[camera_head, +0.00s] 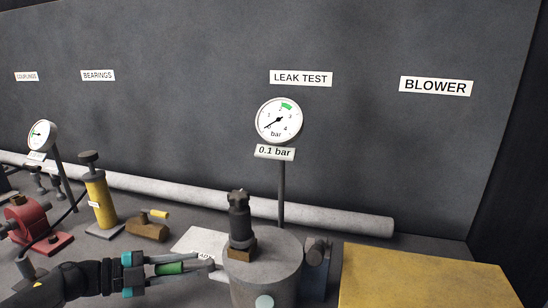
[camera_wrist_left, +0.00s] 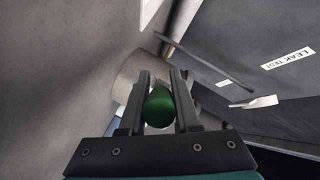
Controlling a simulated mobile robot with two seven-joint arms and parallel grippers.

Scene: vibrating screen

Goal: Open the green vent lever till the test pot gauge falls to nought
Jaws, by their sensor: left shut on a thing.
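The green vent lever (camera_head: 170,268) sticks out to the left of the grey test pot (camera_head: 262,275). My left gripper (camera_head: 182,266) is shut on the lever, with one finger on each side of its green grip. In the left wrist view the round green end of the lever (camera_wrist_left: 159,106) sits between the two fingers (camera_wrist_left: 158,105). The test pot gauge (camera_head: 279,121) stands on a post behind the pot. Its needle points to the lower left, near the low end of the scale, and the plate under it (camera_head: 275,153) reads 0.1 bar. My right gripper is not in view.
A black valve with a knob (camera_head: 239,220) stands on top of the pot. A yellow block (camera_head: 425,277) is to the right. A yellow hand pump (camera_head: 100,200), a brass valve (camera_head: 149,226) and a red part (camera_head: 24,220) are at the left. A grey pipe (camera_head: 250,206) runs behind.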

